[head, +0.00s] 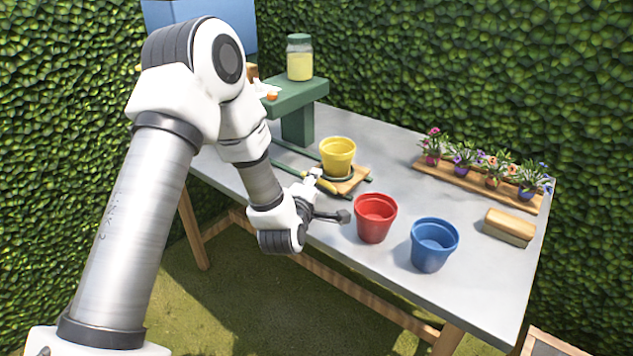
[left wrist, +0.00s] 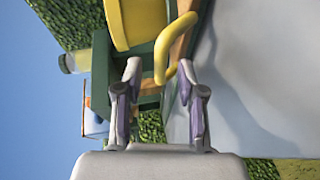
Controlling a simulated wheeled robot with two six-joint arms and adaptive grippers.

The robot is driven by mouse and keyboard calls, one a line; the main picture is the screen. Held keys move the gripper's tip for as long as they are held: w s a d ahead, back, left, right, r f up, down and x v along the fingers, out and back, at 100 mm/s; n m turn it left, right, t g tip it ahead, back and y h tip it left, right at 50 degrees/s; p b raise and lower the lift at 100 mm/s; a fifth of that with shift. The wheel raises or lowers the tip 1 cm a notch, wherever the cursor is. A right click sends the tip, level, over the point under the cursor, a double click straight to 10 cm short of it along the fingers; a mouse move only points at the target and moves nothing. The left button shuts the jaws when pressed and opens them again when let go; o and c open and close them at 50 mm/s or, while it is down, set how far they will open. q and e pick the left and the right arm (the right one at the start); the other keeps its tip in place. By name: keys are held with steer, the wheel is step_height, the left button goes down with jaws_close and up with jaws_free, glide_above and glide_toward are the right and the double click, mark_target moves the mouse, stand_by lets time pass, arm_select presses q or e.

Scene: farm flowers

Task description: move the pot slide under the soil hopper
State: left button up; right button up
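The pot slide is a wooden board (head: 349,182) on green rails, with a yellow handle (head: 327,187) at its near left side. A yellow pot (head: 338,155) stands upright on it. My left gripper (head: 314,180) is at the handle. In the left wrist view, the open fingers (left wrist: 160,82) are spread with the yellow handle loop (left wrist: 183,32) at and just beyond their tips; the grip is not closed on it. A blue box (head: 236,20) at the back left, partly hidden by my arm, may be the soil hopper. My right gripper is out of view.
A red pot (head: 375,218) and a blue pot (head: 434,245) stand near the table's front edge. A green stand (head: 297,97) bears a jar (head: 299,58). Flowers stand on a wooden tray (head: 472,186) at the right, near a wood-topped block (head: 509,226).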

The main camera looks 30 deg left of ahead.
arm_select(q)
steer(key=x, duration=0.3)
steer(key=shift+w+a+f, duration=0.1)
jaws_close()
steer(key=shift+a, duration=0.1)
